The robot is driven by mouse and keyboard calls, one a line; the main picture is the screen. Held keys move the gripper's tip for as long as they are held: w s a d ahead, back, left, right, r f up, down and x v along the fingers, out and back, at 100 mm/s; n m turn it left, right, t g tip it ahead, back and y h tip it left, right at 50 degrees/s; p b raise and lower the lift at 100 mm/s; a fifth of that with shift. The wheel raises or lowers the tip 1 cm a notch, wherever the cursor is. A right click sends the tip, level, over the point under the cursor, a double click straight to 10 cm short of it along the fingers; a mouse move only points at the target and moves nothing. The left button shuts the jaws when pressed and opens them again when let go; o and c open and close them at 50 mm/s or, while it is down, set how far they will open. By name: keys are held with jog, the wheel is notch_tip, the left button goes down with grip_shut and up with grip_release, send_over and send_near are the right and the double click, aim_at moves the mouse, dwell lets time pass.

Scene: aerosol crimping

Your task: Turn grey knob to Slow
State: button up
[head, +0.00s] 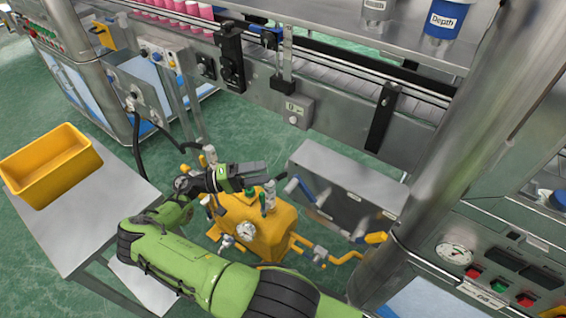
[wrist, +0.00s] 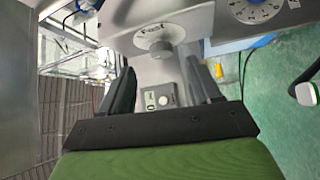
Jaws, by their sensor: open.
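A round grey knob (wrist: 155,46) sits on a grey panel at the top middle of the wrist view. Lettering that looks like "Fast" is beside it, but the pointer position is not clear. My gripper (wrist: 160,68) is open, with its two dark fingers apart and nothing between them; the knob appears ahead of the fingertips, apart from them. In the head view my gripper (head: 250,174) is above the yellow tank. A small grey box (head: 299,110) with a round knob is on the conveyor side there; I cannot tell if it is the same knob.
A numbered dial (wrist: 254,8) is at the wrist view's upper right. A small box with a dial (wrist: 160,97) shows between the fingers. The yellow tank (head: 255,222) with gauge and valves stands below my gripper. A yellow bin (head: 50,165) rests on a table at left.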

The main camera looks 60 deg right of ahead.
aim_at(286, 166)
jog(key=f+x, duration=0.1)
jog(key=x, duration=0.6)
jog(key=shift+d+r, duration=0.4)
jog(key=shift+r, duration=0.15)
jog(key=c, duration=1)
jog(key=shift+c, duration=0.2)
